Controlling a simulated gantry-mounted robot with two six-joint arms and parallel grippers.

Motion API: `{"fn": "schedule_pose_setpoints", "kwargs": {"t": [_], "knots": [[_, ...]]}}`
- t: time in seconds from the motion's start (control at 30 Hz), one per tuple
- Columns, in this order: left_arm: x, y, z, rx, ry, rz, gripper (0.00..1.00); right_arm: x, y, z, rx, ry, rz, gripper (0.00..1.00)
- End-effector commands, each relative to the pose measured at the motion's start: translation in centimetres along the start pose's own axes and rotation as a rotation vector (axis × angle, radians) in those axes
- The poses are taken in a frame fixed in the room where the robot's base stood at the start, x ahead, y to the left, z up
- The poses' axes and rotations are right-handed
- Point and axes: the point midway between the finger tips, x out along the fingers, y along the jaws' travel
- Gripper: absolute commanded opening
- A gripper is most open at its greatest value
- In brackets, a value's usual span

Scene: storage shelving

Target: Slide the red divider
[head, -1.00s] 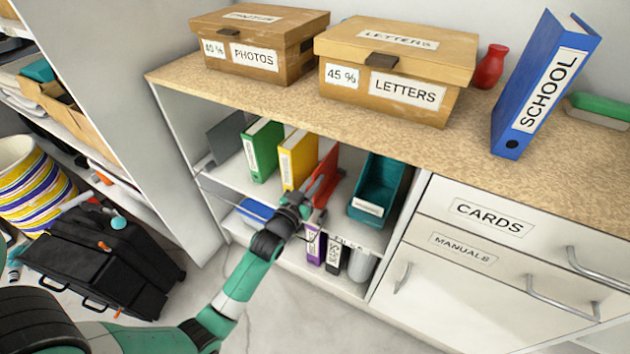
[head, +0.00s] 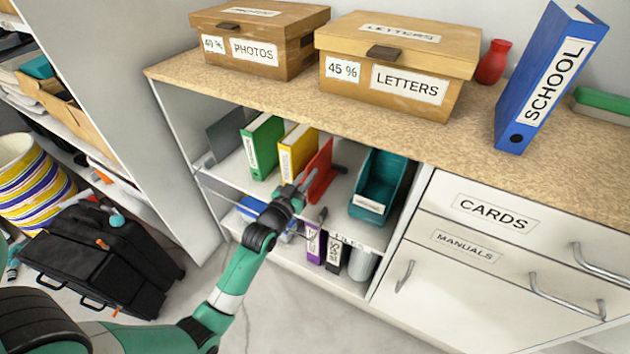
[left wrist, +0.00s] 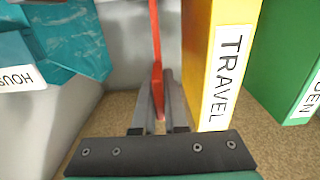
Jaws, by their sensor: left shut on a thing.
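The red divider (head: 318,172) stands upright on the upper shelf, between the yellow binder (head: 297,155) and the teal bin (head: 381,180). My left gripper (head: 304,184) is shut on the divider's front edge. In the left wrist view the thin red divider (left wrist: 155,42) runs between the fingers (left wrist: 158,92). There the yellow TRAVEL binder (left wrist: 212,70) stands close on the right of the fingers, and the teal bin (left wrist: 62,40) is farther off on the left. My right gripper is not in view.
A green binder (head: 262,147) stands left of the yellow one. Free shelf lies between divider and teal bin. Below are a blue item (head: 252,208) and purple binder (head: 313,243). The worktop (head: 300,97) holds boxes; drawers (head: 490,215) are at right.

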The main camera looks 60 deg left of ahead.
Motion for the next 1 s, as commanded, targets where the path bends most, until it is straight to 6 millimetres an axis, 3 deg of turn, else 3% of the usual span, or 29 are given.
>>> {"fn": "schedule_pose_setpoints", "kwargs": {"t": [0.17, 0.5, 0.53, 0.7, 1.0], "knots": [[-0.1, -1.8, 0.5, 0.002, -0.002, 0.004, 0.00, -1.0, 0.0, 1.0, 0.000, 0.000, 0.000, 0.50], [-0.1, -1.9, 0.2, 0.005, -0.002, 0.011, 0.00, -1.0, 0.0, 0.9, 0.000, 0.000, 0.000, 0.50], [-0.1, -1.9, 0.2, 0.005, -0.002, 0.011, 0.14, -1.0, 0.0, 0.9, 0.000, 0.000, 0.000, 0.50], [-0.1, -1.9, 0.1, 0.004, 0.000, 0.010, 0.40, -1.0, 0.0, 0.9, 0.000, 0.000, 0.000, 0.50], [-0.1, -1.8, 0.0, 0.004, 0.000, 0.009, 0.40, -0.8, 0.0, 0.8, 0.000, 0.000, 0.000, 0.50]]}}
